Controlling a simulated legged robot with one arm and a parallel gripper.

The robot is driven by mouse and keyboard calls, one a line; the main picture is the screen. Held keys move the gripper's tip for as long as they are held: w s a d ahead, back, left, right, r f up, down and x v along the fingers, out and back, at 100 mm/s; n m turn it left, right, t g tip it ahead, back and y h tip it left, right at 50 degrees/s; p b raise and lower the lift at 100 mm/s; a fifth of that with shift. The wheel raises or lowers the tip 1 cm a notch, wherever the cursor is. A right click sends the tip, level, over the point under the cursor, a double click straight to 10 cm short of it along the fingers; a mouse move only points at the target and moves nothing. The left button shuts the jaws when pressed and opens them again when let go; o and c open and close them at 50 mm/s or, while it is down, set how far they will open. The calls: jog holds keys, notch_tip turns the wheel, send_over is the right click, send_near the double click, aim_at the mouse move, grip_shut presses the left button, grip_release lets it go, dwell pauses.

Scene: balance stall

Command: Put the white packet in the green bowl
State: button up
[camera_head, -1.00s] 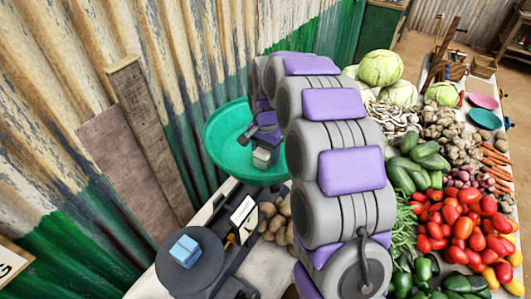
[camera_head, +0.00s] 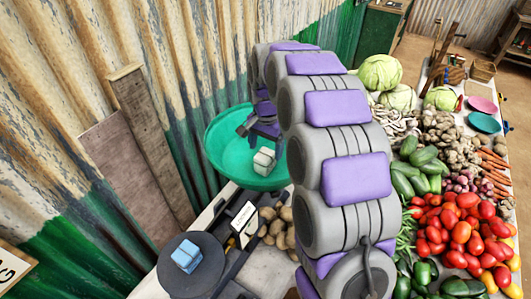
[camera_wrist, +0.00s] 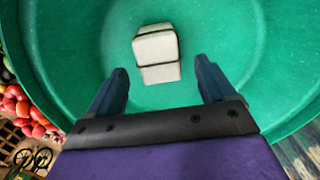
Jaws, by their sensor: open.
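The white packet (camera_head: 264,161) lies inside the green bowl (camera_head: 222,140), toward its right side in the head view. The wrist view also shows the white packet (camera_wrist: 157,52), resting on the inner surface of the green bowl (camera_wrist: 225,40), with a dark band across it. My gripper (camera_wrist: 162,85) is open, its two dark fingers spread apart, with the packet ahead of them and nothing between the tips. In the head view my gripper (camera_head: 256,130) is over the bowl, partly hidden by my arm.
A balance scale has a round dark plate (camera_head: 195,262) holding a light blue block (camera_head: 186,254). Potatoes (camera_head: 275,228) lie beside it. Tomatoes (camera_head: 462,228), cucumbers and cabbages (camera_head: 380,72) crowd the table at right. A corrugated wall (camera_head: 60,110) stands close at left.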

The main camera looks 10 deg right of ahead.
aim_at(266, 154)
notch_tip(266, 154, up, 7)
jog(key=shift+f+p, duration=0.1)
jog(key=shift+p, duration=0.55)
jog(key=shift+s, duration=0.3)
jog(key=s+f+n+g, duration=0.1)
jog(key=s+n, duration=0.8)
jog(key=s, duration=3)
jog(key=shift+a+f+g, duration=0.15)
jog(key=shift+a+g, duration=0.1)
jog(key=shift+g, duration=0.15)
